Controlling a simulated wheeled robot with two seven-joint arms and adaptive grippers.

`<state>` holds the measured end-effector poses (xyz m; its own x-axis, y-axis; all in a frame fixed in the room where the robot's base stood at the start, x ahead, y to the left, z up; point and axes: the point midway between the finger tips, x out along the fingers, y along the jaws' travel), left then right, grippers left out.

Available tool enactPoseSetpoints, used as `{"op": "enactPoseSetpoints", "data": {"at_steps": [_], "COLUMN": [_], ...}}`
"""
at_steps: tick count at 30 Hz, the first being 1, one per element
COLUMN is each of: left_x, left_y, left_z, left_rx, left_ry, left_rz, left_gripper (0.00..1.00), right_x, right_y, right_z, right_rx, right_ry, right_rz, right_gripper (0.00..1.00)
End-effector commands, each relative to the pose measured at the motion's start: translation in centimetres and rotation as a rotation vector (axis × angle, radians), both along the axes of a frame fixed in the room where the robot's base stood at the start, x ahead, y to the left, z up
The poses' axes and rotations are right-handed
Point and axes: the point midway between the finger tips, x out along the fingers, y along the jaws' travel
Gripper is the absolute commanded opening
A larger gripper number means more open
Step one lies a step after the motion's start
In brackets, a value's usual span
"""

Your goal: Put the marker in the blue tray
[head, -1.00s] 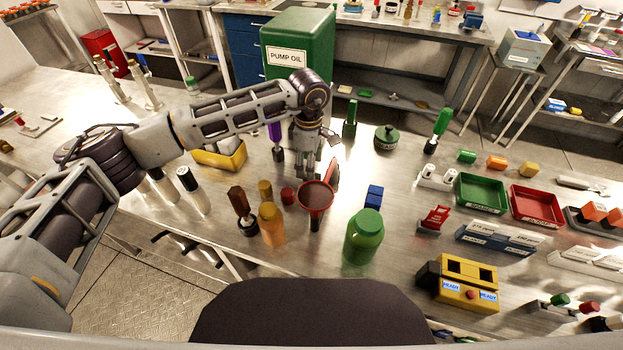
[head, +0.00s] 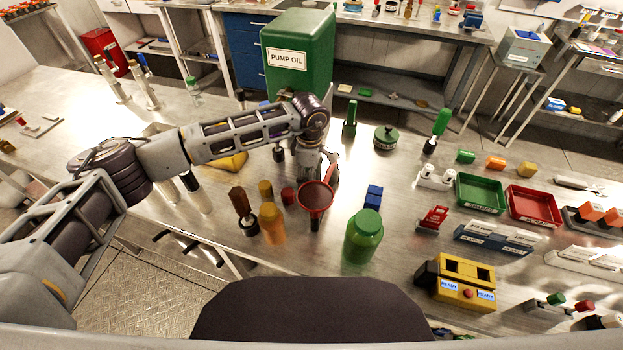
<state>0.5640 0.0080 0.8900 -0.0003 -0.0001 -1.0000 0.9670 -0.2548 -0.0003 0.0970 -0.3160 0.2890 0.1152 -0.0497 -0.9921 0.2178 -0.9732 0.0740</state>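My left arm reaches in from the left, and its gripper (head: 312,176) points down over the bench just behind the red funnel (head: 315,197). A small red object (head: 331,166) shows right beside the fingers; I cannot tell whether they touch it. The finger opening is too small and covered to read. I cannot clearly identify the marker; white cylinders, one with a dark top (head: 189,181), stand below the arm at left. A low blue labelled holder (head: 497,240) lies at right; I cannot tell whether it is the blue tray. My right gripper is not in view.
A green bottle (head: 363,237), orange bottle (head: 271,223) and blue block (head: 373,197) stand near the funnel. A green tray (head: 481,194) and red tray (head: 536,206) lie at right, behind a yellow device (head: 460,281). The bench right of the gripper has some bare room.

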Motion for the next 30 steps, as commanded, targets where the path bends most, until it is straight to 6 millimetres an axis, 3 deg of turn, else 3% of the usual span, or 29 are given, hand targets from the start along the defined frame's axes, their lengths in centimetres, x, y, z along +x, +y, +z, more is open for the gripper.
{"op": "enactPoseSetpoints", "data": {"at_steps": [4, 12, 30], "left_x": [0.01, 0.01, 0.32], "left_y": [0.02, 0.02, 0.13], "left_z": [0.02, 0.03, 0.94], "left_rx": [0.0, 0.0, 0.0], "left_ry": [0.0, 0.0, -0.002], "left_rz": [0.0, 0.0, 0.005], "left_gripper": [0.54, 0.22, 0.2], "right_x": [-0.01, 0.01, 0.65], "right_y": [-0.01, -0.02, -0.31], "right_z": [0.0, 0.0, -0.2], "right_rx": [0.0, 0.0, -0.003], "right_ry": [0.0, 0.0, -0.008], "right_rz": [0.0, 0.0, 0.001], "right_gripper": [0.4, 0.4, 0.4]}}
